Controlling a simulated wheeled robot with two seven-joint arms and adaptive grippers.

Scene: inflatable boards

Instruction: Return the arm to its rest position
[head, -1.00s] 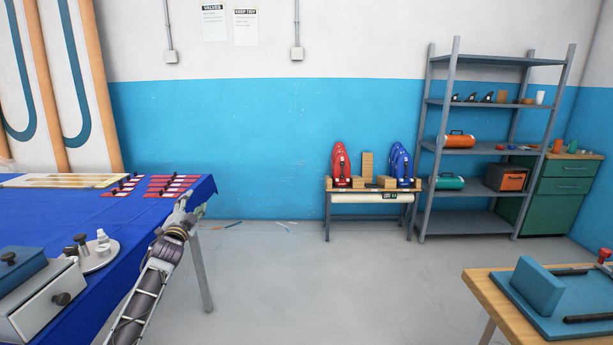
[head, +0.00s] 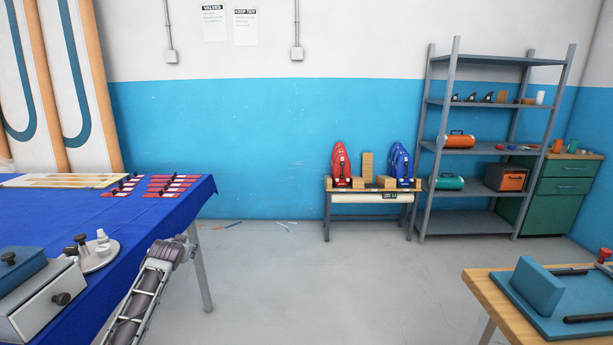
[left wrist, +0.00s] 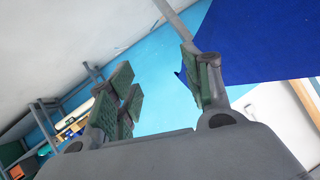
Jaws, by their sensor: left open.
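My left arm comes up from the bottom of the head view, beside the right edge of the blue-covered table (head: 150,215). Its wrist end (head: 172,251) is near the table's front right side, and the fingers are mostly hidden there. In the left wrist view my left gripper (left wrist: 160,78) shows two green-padded fingers spread apart with nothing between them. The blue cloth (left wrist: 262,40) appears beyond the right finger. I cannot tell the exact gap between arm and cloth. My right gripper is in neither view.
Several red-and-white pieces (head: 170,185) and a pale frame (head: 65,181) lie on the blue table, with a grey drawer box (head: 35,305) at its near left. A wooden table (head: 482,290) stands at the right. The floor between (head: 330,290) is clear.

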